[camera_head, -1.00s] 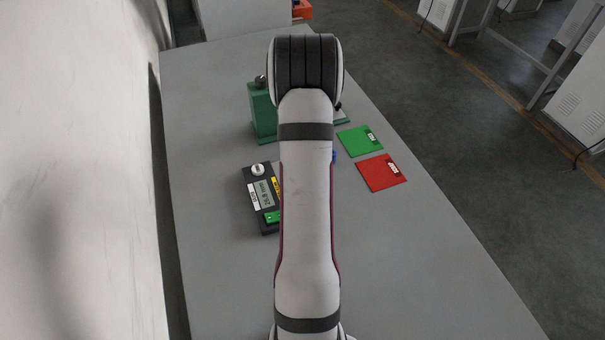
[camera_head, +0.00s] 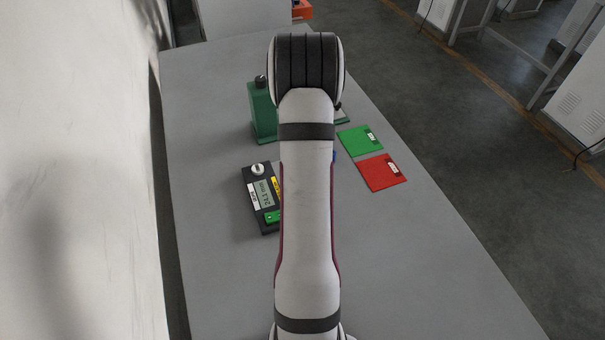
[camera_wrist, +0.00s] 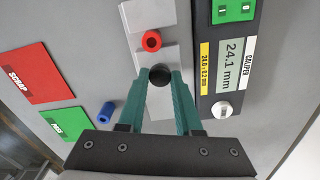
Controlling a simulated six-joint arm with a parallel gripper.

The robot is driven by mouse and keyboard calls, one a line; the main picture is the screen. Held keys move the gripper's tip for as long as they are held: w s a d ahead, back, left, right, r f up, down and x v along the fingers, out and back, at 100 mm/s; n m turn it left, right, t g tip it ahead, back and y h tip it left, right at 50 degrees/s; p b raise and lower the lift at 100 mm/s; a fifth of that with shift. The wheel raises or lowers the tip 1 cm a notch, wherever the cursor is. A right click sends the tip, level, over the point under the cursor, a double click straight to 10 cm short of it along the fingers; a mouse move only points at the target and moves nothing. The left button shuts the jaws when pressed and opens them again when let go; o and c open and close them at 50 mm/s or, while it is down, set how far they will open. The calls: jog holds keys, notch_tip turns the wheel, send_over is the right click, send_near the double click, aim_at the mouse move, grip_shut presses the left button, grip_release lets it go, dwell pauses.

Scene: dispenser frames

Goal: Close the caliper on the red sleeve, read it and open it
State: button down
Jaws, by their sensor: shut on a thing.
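The red sleeve (camera_wrist: 152,40) stands on end in the wrist view, between a grey block (camera_wrist: 145,14) above and a second grey block (camera_wrist: 150,58) below, apparently touching both. My gripper (camera_wrist: 161,76) is shut on a dark round knob (camera_wrist: 160,72) at the lower block, with teal fingers on either side. The caliper readout (camera_wrist: 233,62) shows 24.1 mm; its yellow label (camera_wrist: 204,68) says 24.0 ± 0.2 mm. The readout box also shows in the head view (camera_head: 250,187). My arm hides the sleeve and gripper there.
A blue sleeve (camera_wrist: 107,112) stands beside the green PASS mat (camera_wrist: 60,124). The red SCRAP mat (camera_wrist: 25,73) lies next to it. A white knob (camera_wrist: 222,110) is on the readout box. A green stand (camera_head: 263,112) is farther back. The near table (camera_head: 215,280) is clear.

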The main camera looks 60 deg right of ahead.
jog(key=c, duration=0.6)
grip_release()
notch_tip(320, 180, up, 16)
jog(key=shift+f, duration=0.1)
dwell(0.5)
jog(key=w+a+r+n, duration=0.2)
jog(key=w+a, duration=0.1)
jog(key=a, duration=1)
jog(key=w+a+r+n, duration=0.2)
jog(key=w+a+r, duration=0.1)
jog(key=a, duration=0.9)
jog(key=s+a+f, duration=0.1)
jog(key=s+a, duration=0.2)
jog(key=a, duration=0.2)
jog(key=s+a+f+n+y, duration=0.1)
jog(key=s+a, duration=0.3)
jog(key=a, duration=0.1)
jog(key=s+a+f+n, duration=0.1)
jog(key=s+a, duration=0.2)
jog(key=a, duration=0.2)
jog(key=shift+s+a+f+y, duration=0.1)
jog(key=shift+s+a+y, duration=0.25)
jog(key=shift+a+y, duration=0.05)
